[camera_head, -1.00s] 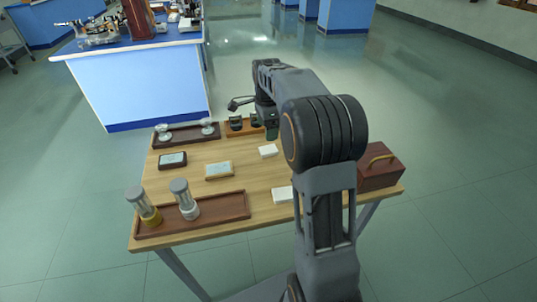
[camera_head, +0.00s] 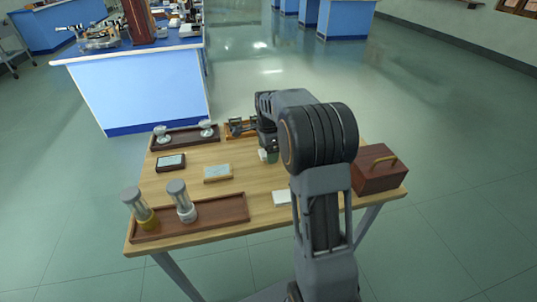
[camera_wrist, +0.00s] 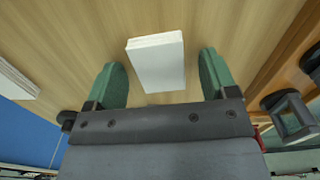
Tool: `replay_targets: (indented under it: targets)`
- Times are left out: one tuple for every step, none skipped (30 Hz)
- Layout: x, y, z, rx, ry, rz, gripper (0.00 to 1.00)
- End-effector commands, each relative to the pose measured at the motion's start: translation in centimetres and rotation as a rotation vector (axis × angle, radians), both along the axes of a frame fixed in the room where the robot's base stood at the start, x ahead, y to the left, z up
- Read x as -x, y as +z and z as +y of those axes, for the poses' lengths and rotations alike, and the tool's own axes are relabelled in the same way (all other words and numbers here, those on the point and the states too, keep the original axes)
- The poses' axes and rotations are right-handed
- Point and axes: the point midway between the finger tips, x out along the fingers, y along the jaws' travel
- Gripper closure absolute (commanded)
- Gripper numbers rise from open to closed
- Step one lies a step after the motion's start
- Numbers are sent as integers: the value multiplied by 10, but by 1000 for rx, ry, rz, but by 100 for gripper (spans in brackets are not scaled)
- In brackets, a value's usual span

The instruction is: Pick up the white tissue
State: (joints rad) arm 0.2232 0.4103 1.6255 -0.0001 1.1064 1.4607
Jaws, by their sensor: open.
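The white tissue (camera_wrist: 157,63) is a flat white block on the wooden table, between my two green fingers in the wrist view. In the head view only a small part of the white tissue (camera_head: 262,155) shows beside my fingers. My gripper (camera_wrist: 161,66) is open, with one finger on each side of the tissue and a gap to both. I cannot tell how far above the table the fingertips are.
A second white block (camera_head: 281,198) lies nearer the front. A brown box (camera_head: 378,178) stands at the right. A framed card (camera_head: 217,173) and a dark case (camera_head: 171,162) lie left. A front tray (camera_head: 222,210) holds hourglass-like items.

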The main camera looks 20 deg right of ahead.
Motion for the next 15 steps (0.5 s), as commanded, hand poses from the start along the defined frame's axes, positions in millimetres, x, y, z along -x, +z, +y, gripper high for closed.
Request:
replay_targets:
  targets:
    - [0, 0, 0, 0, 0, 0, 21]
    - [0, 0, 0, 0, 0, 0, 21]
    - [0, 0, 0, 0, 0, 0, 21]
    - [0, 0, 0, 0, 0, 0, 21]
    - [0, 0, 0, 0, 0, 0, 23]
    - [0, 0, 0, 0, 0, 0, 27]
    - [0, 0, 0, 0, 0, 0, 30]
    - [0, 0, 0, 0, 0, 0, 33]
    - [0, 0, 0, 0, 0, 0, 37]
    - [0, 1, 0, 0, 0, 0, 39]
    - [0, 1, 0, 0, 0, 0, 42]
    - [0, 1, 0, 0, 0, 0, 46]
    - [0, 1, 0, 0, 0, 0, 49]
    - [0, 1, 0, 0, 0, -1, 52]
    - [0, 1, 0, 0, 0, -1, 56]
